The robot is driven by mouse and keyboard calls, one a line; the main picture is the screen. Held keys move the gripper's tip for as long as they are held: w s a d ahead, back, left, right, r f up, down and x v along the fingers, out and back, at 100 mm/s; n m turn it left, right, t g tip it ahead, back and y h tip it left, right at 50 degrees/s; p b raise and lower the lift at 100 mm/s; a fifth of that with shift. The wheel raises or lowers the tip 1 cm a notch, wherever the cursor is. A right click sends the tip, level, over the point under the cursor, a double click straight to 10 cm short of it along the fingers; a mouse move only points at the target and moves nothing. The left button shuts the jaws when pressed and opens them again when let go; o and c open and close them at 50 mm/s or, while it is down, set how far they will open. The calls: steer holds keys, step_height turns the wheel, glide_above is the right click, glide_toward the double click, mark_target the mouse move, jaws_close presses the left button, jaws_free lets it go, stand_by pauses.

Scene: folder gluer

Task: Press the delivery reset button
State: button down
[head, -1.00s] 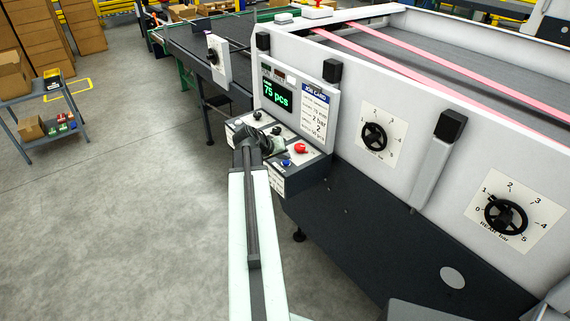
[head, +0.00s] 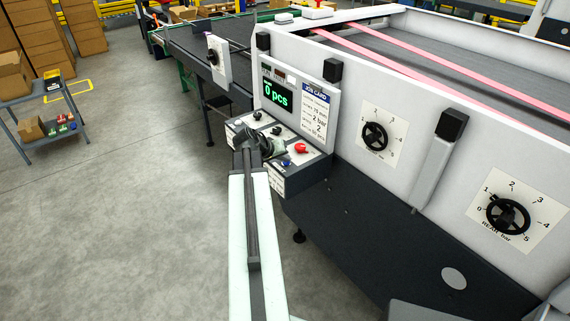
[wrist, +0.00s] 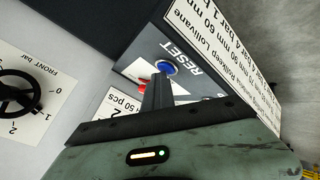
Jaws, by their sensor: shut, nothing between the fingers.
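The blue button (wrist: 167,68) sits beside the printed word RESET on the control panel in the wrist view. It also shows in the head view (head: 286,163), next to the dark end of my arm. My gripper (wrist: 158,80) is shut and empty, its fingertips right at the blue button's near edge in the wrist view. I cannot tell whether they touch it. In the head view my gripper (head: 272,146) is over the panel. The display (head: 277,94) above the panel reads 0 pcs in green.
A red button (head: 300,148) is to the right of the blue one and partly hidden in the wrist view. Black knobs (head: 257,115) sit at the panel's back. Front (head: 375,136) and rear (head: 507,215) bar dials are on the white machine side.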

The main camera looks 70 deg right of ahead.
mark_target(284, 163)
steer(key=shift+r+p, duration=0.9)
step_height(284, 163, up, 5)
steer(key=p, duration=0.5)
